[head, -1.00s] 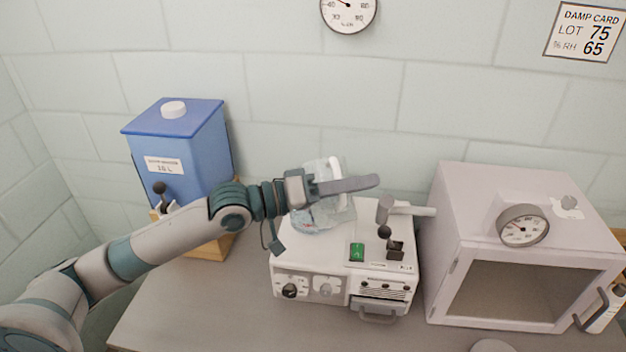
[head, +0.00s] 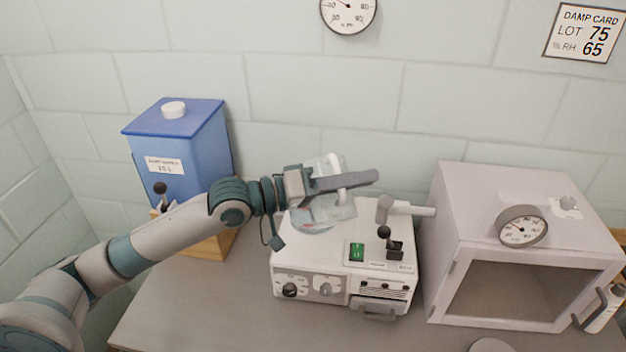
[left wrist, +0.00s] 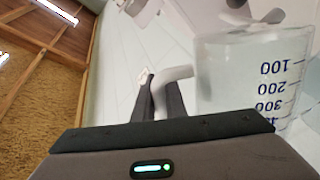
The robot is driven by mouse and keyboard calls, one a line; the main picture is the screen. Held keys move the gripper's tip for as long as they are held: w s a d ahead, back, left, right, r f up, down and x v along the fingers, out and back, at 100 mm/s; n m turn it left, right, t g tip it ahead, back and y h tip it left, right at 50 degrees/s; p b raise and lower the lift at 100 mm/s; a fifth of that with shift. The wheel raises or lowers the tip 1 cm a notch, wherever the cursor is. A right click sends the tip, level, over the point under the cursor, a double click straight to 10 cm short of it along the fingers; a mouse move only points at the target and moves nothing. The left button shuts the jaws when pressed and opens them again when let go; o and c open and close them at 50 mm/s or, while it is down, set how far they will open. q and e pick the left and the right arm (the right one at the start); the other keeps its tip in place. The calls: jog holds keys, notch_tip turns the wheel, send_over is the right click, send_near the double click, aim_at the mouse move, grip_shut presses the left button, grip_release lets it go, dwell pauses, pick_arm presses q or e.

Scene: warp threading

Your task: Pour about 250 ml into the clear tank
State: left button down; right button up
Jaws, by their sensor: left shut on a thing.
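My left gripper (head: 345,182) is shut on the pale handle of a clear measuring jug (head: 347,209). In the left wrist view the handle (left wrist: 172,76) lies between the fingers, and the jug (left wrist: 235,85) carries blue marks that read upside down. The jug is tilted, held above the back left of the white machine. The clear tank (head: 308,222) is under the jug on the machine top, partly covered by jug and gripper. I cannot make out the liquid level in either, nor a stream. My right gripper is not in view.
The white machine (head: 310,262) has a green switch (head: 357,252) and a grey nozzle-like part (head: 384,209) close right of the jug. A blue water container (head: 185,150) stands left on a wooden stand. A pale cabinet (head: 440,255) with a dial stands right.

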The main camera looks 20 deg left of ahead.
pick_arm(q)
jog(key=shift+w+a+r+n, duration=0.55)
jog(key=shift+w+n, duration=0.1)
jog(key=shift+n, duration=0.35)
dwell(3.3)
jog(key=s+d+f+m, duration=0.1)
jog(key=m, duration=0.1)
jog(key=s+f+m+b, duration=0.1)
jog(key=s+d+f+m, duration=0.1)
jog(key=f+m, duration=0.1)
jog(key=shift+d+m+b, duration=0.3)
jog(key=shift+b, duration=0.1)
jog(key=shift+f, duration=0.2)
jog(key=shift+m, duration=0.8)
jog(key=shift+s+d+f+b, duration=0.2)
jog(key=shift+f+b, duration=0.15)
jog(key=shift+f, duration=0.3)
jog(key=shift+s+d+f+b, duration=0.25)
jog(key=shift+f+b, duration=0.15)
jog(key=shift+f, duration=0.2)
jog(key=shift+s+d+f+b, duration=0.2)
jog(key=shift+f+b, duration=0.15)
jog(key=shift+f, duration=0.3)
